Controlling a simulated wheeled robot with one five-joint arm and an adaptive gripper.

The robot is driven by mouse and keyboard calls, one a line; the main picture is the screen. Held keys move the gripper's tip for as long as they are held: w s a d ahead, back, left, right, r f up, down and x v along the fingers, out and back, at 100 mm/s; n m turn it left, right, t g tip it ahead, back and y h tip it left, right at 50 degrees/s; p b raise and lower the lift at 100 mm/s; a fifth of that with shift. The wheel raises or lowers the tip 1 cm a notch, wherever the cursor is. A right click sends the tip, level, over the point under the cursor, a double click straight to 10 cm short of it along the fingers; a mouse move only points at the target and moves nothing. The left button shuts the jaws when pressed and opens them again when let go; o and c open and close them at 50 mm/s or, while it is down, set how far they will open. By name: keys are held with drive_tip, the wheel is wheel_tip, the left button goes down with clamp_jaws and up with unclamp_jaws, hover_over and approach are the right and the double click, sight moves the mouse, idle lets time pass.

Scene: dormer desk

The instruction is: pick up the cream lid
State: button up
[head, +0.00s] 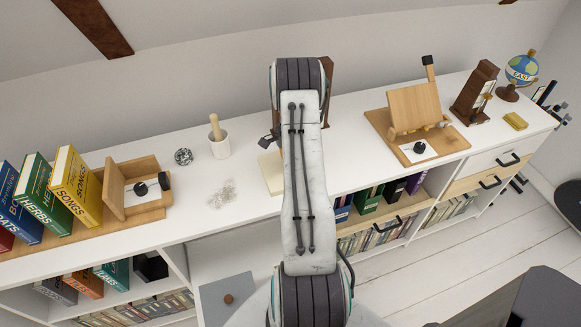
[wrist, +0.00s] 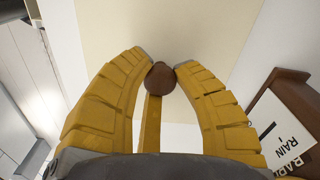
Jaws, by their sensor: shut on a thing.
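The cream lid (wrist: 205,28) fills the upper middle of the wrist view as a flat pale panel with a round brown knob (wrist: 160,78). My gripper (wrist: 161,70) has its two yellow fingers closed on the knob, one tip at each side. A narrow yellow strip shows just below the knob. In the head view a cream square (head: 271,172) shows on the white desk beside my arm, partly covered by it.
A brown stand with a "RAIN" card (wrist: 285,125) is close at the right in the wrist view. A wooden easel board (head: 415,107) stands right.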

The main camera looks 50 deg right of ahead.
clamp_jaws()
